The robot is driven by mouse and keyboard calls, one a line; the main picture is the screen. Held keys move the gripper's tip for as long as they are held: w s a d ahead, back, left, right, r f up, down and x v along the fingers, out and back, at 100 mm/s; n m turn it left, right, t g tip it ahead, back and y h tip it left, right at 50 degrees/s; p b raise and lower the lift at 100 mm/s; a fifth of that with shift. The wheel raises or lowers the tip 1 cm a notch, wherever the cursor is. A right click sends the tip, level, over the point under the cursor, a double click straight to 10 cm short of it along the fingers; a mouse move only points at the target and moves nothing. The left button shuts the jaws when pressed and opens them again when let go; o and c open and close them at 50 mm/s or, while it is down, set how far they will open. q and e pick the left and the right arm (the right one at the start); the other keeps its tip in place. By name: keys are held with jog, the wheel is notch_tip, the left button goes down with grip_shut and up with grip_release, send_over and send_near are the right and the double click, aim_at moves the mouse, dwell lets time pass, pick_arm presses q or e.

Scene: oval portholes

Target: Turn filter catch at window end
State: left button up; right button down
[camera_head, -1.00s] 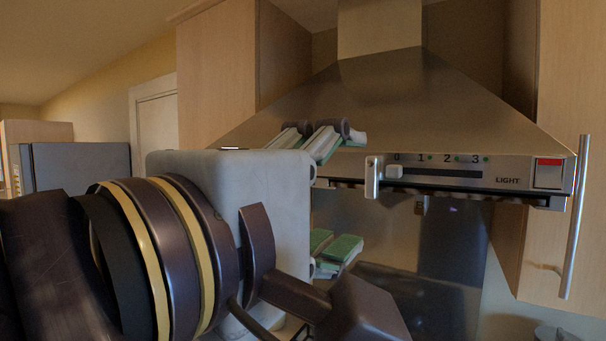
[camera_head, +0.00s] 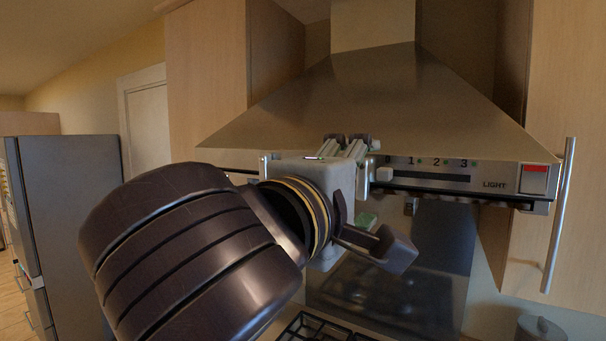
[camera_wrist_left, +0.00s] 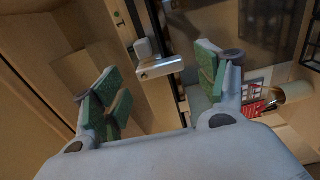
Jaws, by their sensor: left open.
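The range hood (camera_head: 370,95) has a front control strip. A metal catch (camera_head: 364,176) stands upright on the strip, just left of the white slider knob (camera_head: 384,174), partly hidden by my gripper. A second catch (camera_head: 264,165) shows at the left, behind my arm. No window shows, so I cannot tell which end is the window end. My left gripper (camera_head: 366,187) is open, one finger above and one below the nearer catch. In the left wrist view this catch (camera_wrist_left: 162,68) appears between the spread green-padded fingers, apparently untouched. My right gripper is not in view.
A red light switch (camera_head: 534,166) is at the strip's right end. A cabinet with a long vertical handle (camera_head: 559,215) stands at right, and another cabinet (camera_head: 207,90) at left. A hob (camera_head: 312,328) lies below. A grey fridge (camera_head: 72,215) is at far left.

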pick_arm(q)
jog(key=shift+x, duration=0.85)
jog(key=shift+c, duration=0.2)
jog(key=c, duration=1)
